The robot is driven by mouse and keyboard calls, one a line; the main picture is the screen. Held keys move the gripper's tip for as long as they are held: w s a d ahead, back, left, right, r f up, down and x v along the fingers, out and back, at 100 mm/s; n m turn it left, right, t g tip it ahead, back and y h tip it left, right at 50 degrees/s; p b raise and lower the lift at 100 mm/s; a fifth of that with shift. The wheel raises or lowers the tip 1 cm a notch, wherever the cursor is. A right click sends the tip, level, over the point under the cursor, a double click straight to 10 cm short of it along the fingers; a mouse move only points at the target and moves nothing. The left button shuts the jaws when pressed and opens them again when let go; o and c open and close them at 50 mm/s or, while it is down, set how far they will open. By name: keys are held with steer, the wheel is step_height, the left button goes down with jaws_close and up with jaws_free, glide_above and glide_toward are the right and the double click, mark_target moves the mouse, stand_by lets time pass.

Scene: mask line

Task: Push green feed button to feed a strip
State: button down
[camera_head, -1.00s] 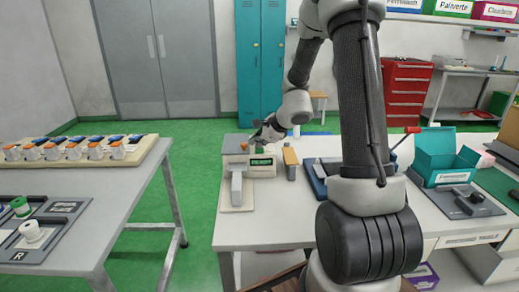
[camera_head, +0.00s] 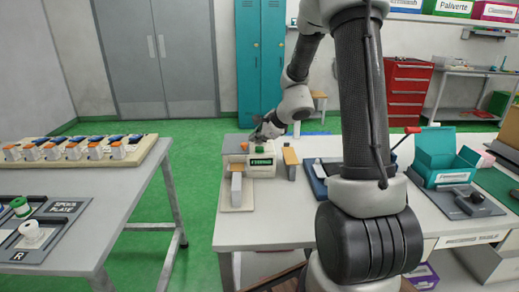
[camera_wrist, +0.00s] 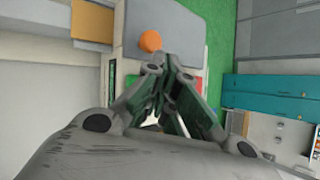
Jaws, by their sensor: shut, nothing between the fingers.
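The feed machine (camera_head: 235,145) stands at the left end of the white bench, with a green lettered label (camera_head: 262,161) on its front. A small green part, apparently the feed button (camera_head: 263,149), shows just above the label. My gripper (camera_head: 257,137) is shut and empty, over the machine's top close to this green part; I cannot tell whether it touches. In the wrist view the gripper's fingertips (camera_wrist: 168,62) meet over the machine's pale top, beside an orange round knob (camera_wrist: 150,41).
A grey block (camera_head: 236,187) sits on the pale plate in front of the machine. A tan-topped block (camera_head: 290,160) stands to its right, then a blue tray (camera_head: 316,178). A teal bin (camera_head: 437,160) is farther right. The left table (camera_head: 120,195) is separate, across a gap.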

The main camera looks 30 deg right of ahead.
mark_target(257, 149)
steer(key=shift+r, duration=2.55)
